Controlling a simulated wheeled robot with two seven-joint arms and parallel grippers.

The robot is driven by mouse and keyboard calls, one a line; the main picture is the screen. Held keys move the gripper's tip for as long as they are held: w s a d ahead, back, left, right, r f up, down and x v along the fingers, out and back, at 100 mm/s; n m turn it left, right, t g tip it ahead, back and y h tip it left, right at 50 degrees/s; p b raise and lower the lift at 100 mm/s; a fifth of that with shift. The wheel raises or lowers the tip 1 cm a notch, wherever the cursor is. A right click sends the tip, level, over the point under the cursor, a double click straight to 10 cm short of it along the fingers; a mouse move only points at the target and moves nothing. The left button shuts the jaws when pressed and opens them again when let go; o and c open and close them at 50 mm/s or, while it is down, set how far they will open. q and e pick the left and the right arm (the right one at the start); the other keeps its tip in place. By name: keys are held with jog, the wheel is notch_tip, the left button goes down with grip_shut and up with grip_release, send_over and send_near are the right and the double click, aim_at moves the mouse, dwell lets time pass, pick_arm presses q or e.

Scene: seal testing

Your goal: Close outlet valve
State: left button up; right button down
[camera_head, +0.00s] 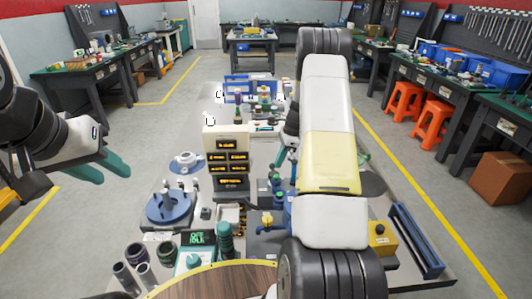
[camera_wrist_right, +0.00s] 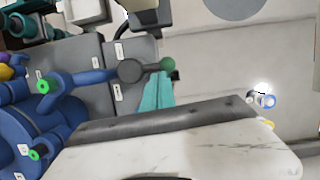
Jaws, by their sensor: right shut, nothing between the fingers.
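In the right wrist view a blue pipe (camera_wrist_right: 85,77) runs to a dark grey round valve part (camera_wrist_right: 130,70) with a short arm ending in a green knob (camera_wrist_right: 166,64). I cannot read the labels to confirm it is the outlet valve. My right gripper (camera_wrist_right: 160,80) is shut and empty, its teal fingertips close beside the green knob; I cannot tell whether they touch. In the head view my right arm hides much of this area. My left gripper (camera_head: 115,176) has its teal fingers apart and empty, at the left, away from the bench.
Other blue fittings with green ends (camera_wrist_right: 43,86) lie left of the fingers. The bench holds a display stand (camera_head: 228,155), a round blue base (camera_head: 169,207), a yellow button box (camera_head: 382,236) and a blue rail (camera_head: 415,241). Open floor lies left of the bench.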

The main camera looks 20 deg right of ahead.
aim_at(270, 166)
jog(key=shift+a, duration=0.1)
jog(key=n, duration=0.1)
jog(key=w+a+n+g, duration=0.1)
jog(key=n, duration=0.1)
jog(key=shift+a, duration=0.15)
jog(key=n, duration=0.1)
jog(key=a+n, duration=0.1)
jog(key=n+g, duration=0.1)
jog(key=n, duration=0.1)
jog(key=shift+w+a+f, duration=0.1)
jog(key=shift+w+a, duration=0.1)
jog(key=shift+a, duration=0.1)
jog(key=a+n, duration=0.1)
jog(key=n, duration=0.1)
jog(key=a+n+g+h, duration=0.1)
jog(key=n, duration=0.1)
jog(key=shift+s+a+n, duration=0.15)
jog(key=shift+s+n, duration=0.05)
jog(key=shift+n, duration=0.1)
jog(key=shift+a, duration=0.2)
jog(key=v, duration=0.8)
